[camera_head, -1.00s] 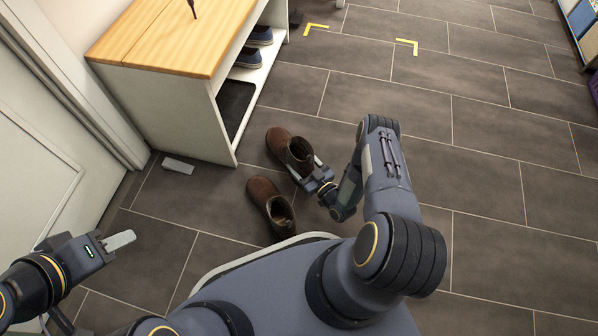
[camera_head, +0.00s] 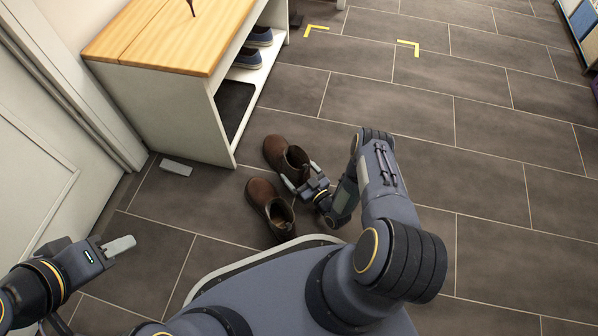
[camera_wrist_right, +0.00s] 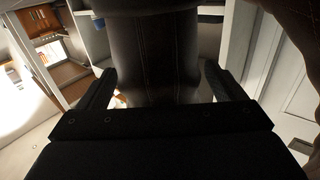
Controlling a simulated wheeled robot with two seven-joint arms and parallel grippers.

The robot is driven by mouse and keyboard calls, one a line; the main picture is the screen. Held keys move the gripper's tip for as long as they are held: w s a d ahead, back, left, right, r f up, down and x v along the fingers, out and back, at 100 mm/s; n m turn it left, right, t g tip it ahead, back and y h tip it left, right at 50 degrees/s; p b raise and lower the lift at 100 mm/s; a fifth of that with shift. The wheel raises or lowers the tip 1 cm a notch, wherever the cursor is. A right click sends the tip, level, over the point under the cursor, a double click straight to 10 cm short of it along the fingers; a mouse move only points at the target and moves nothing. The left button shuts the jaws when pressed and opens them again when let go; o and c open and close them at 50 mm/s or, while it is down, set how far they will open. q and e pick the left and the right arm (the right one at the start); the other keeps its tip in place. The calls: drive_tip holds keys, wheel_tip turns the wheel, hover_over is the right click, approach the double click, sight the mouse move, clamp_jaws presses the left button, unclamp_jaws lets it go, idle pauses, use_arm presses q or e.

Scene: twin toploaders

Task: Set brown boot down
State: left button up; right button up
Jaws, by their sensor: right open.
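Two brown boots stand upright on the tiled floor, side by side. The farther boot (camera_head: 279,152) is at my right gripper (camera_head: 301,178); the nearer boot (camera_head: 266,199) is just in front of it. My right gripper is open, its fingers spread on either side of the farther boot's shaft. In the right wrist view the boot's shaft (camera_wrist_right: 150,60) fills the space between the fingers, with narrow gaps at the sides. Part of the other boot (camera_wrist_right: 299,22) shows at the upper right. My left gripper (camera_head: 119,246) is away at the left; its jaw opening cannot be made out.
A white shoe bench (camera_head: 165,112) with a wooden top stands behind the boots, holding blue shoes (camera_head: 248,57) and a black mat (camera_head: 234,105). A small grey block (camera_head: 176,167) lies beside it. Yellow corner marks (camera_head: 408,46) lie on open floor at the back.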

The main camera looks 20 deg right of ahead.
drive_tip(key=shift+s+d+r, duration=0.1)
drive_tip(key=shift+s+r, duration=0.05)
drive_tip(key=shift+s, duration=0.15)
drive_tip(key=p+v, duration=0.4)
drive_tip(key=v, duration=0.7)
drive_tip(key=shift+s, duration=0.2)
